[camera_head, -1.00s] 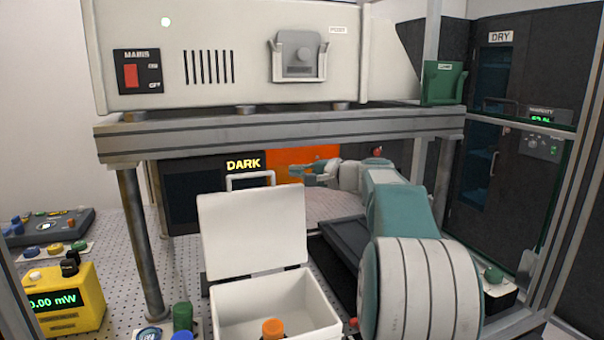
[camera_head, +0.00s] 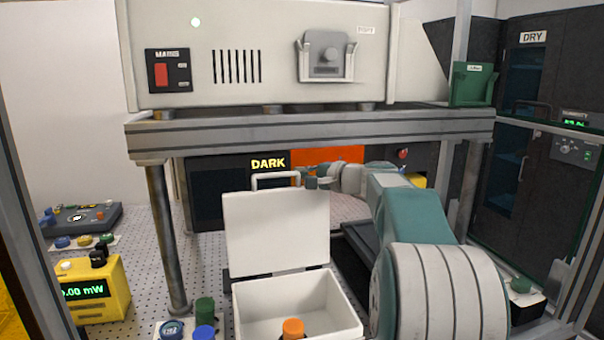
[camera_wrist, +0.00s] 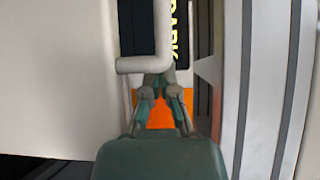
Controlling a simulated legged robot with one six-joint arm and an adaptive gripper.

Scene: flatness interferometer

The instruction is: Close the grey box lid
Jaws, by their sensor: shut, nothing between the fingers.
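The grey box (camera_head: 348,318) stands on the perforated table, its pale lid (camera_head: 278,232) raised nearly upright at the back. A bar handle (camera_head: 276,175) rises from the lid's top edge. My gripper (camera_head: 311,183) is shut and empty, close to the right end of the handle. In the wrist view my gripper (camera_wrist: 160,88) has its fingertips just by the bent end of the handle (camera_wrist: 138,65); I cannot tell whether they touch. The lid (camera_wrist: 55,80) fills the left of that view.
An orange-capped bottle (camera_head: 293,328) shows at the box front. Green and blue caps (camera_head: 204,310) and a yellow power meter (camera_head: 95,290) are to the left. A metal shelf beam (camera_head: 310,130) on posts spans above the lid. A dark "DARK" panel (camera_head: 218,195) stands behind.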

